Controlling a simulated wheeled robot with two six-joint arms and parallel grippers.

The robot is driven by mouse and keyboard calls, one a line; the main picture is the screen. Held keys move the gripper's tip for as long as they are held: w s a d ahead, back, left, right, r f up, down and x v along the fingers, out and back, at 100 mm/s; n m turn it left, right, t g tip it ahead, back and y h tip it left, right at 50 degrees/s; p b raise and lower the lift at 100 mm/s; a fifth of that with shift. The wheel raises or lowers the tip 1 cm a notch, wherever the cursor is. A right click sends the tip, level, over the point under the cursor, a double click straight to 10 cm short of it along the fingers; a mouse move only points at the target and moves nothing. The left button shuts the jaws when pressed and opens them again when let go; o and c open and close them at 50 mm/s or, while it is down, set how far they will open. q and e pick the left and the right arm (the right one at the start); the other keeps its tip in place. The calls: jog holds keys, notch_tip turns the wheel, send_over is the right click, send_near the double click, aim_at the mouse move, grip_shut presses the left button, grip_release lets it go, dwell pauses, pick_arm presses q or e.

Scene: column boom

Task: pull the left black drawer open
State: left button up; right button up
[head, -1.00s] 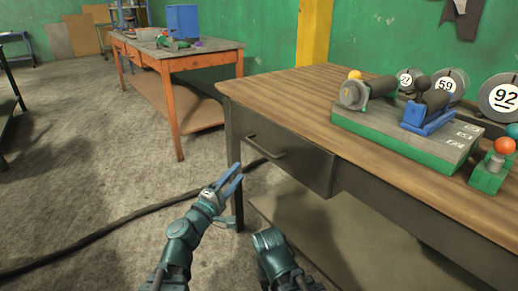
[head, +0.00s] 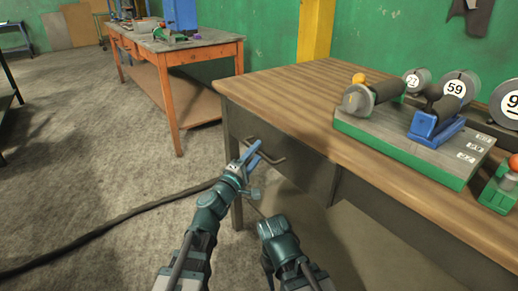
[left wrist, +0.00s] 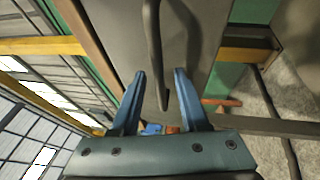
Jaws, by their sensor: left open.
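The black drawer (head: 308,174) sits shut under the left end of the wooden-topped workbench (head: 290,95). Its dark bar handle (head: 279,160) is on the front; it also shows in the left wrist view (left wrist: 154,45). My left gripper (head: 254,153) is at the handle, its blue fingers open. In the left wrist view the gripper (left wrist: 161,76) has the handle's near end between its two fingers, with gaps visible on both sides. My right arm shows low in the head view; its gripper does not show.
On the bench stand a green-based fixture (head: 400,150) with rollers and numbered discs, and a small green block with an orange ball (head: 499,190). An orange table (head: 185,95) stands behind on the left. A black cable (head: 120,218) crosses the open floor.

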pick_arm(q)
jog(key=shift+w+d+r, duration=0.1)
jog(key=shift+w+d, duration=0.1)
jog(key=shift+w, duration=0.1)
grip_shut()
dwell(1.4)
